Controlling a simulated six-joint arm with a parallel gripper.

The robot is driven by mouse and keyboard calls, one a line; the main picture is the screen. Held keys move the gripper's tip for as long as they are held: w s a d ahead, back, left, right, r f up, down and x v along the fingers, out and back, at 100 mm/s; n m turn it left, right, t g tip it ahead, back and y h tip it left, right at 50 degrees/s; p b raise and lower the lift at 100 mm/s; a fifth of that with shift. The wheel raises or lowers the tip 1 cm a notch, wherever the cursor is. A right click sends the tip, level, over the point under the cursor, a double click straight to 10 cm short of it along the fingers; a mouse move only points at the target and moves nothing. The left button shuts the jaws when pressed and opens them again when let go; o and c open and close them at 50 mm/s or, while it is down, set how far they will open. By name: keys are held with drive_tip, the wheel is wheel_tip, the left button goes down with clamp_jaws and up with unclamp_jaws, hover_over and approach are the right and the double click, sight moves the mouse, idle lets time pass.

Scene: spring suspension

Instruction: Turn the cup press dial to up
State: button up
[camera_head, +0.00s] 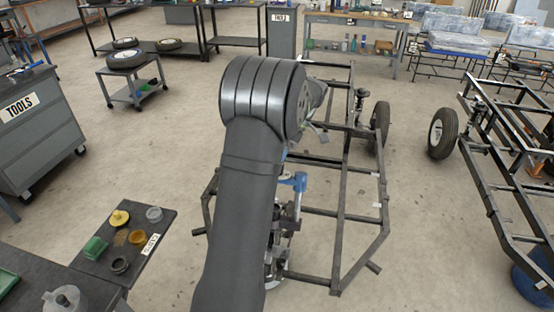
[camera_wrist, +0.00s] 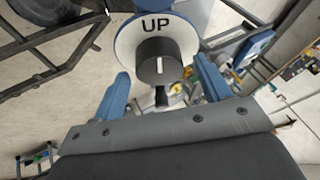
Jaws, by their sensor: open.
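In the wrist view the dial shows as a white round plate (camera_wrist: 128,42) with the word UP at its top. A dark grey knob (camera_wrist: 150,66) with a short white line on its face sits at the plate's middle. The line looks nearly upright in the picture. My gripper (camera_wrist: 164,84) is open, its blue fingers spread to the left and right below the knob, with nothing seen between them touching it. In the head view my arm hides the dial and gripper; a blue part (camera_head: 298,181) shows beside the arm, perhaps of the press.
A black tubular frame (camera_head: 342,205) stands behind and right of my arm. A small dark table (camera_head: 95,262) with coloured cups is at lower left. A grey tool cabinet (camera_head: 42,135) stands at far left. Open concrete floor lies between.

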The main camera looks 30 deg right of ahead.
drive_tip(key=v, duration=0.7)
drive_tip(key=x, duration=0.7)
drive_tip(key=shift+a+f, duration=0.2)
drive_tip(key=shift+f, duration=0.05)
drive_tip(key=shift+m, duration=0.5)
